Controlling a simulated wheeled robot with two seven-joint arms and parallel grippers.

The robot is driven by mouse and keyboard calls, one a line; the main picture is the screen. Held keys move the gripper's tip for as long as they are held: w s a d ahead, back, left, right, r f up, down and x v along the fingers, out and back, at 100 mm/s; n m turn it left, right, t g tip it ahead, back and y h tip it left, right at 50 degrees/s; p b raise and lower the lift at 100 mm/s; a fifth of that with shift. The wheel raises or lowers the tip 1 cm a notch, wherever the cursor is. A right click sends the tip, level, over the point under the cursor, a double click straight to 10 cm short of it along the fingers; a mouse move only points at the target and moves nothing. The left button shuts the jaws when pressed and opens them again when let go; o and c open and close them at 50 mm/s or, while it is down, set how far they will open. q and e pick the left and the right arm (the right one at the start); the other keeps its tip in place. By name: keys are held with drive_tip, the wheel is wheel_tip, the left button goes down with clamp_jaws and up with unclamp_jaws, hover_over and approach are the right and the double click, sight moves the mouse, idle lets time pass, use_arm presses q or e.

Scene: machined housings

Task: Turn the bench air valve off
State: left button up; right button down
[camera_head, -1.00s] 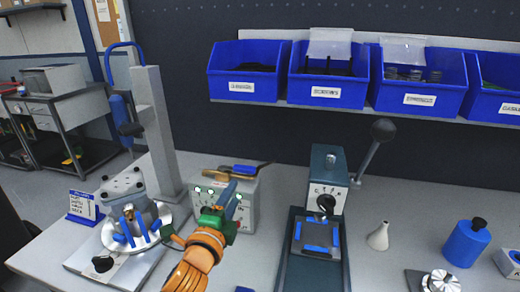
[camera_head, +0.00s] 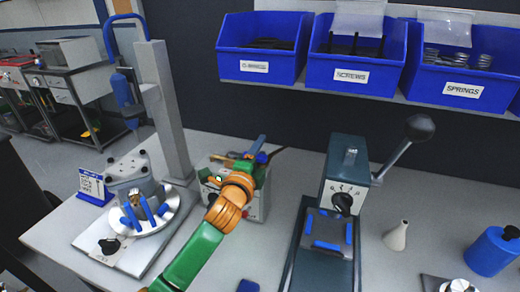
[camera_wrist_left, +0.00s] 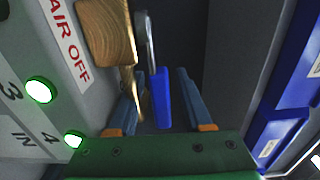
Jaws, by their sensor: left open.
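The air valve box (camera_head: 256,207) is a grey unit on the bench, partly hidden behind my orange and green left arm. In the left wrist view its face (camera_wrist_left: 70,110) carries a red "AIR OFF" label (camera_wrist_left: 70,43) and lit green round spots beside the numbers 3 and 4. A blue lever handle (camera_wrist_left: 161,98) on a metal stem shows between the fingers of my left gripper (camera_wrist_left: 158,74). The gripper is open, with a gap to the right of the handle. In the head view the gripper (camera_head: 257,149) is at the top of the box. My right gripper is not in view.
A wooden piece (camera_wrist_left: 106,32) lies close beside the left finger. A press stand (camera_head: 168,110) is left of the box. A dark lever device (camera_head: 345,175) stands to the right, and blue bins (camera_head: 262,67) hang behind. Bench room is free between.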

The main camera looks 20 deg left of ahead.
use_arm(q)
clamp_jaws()
idle(1.5)
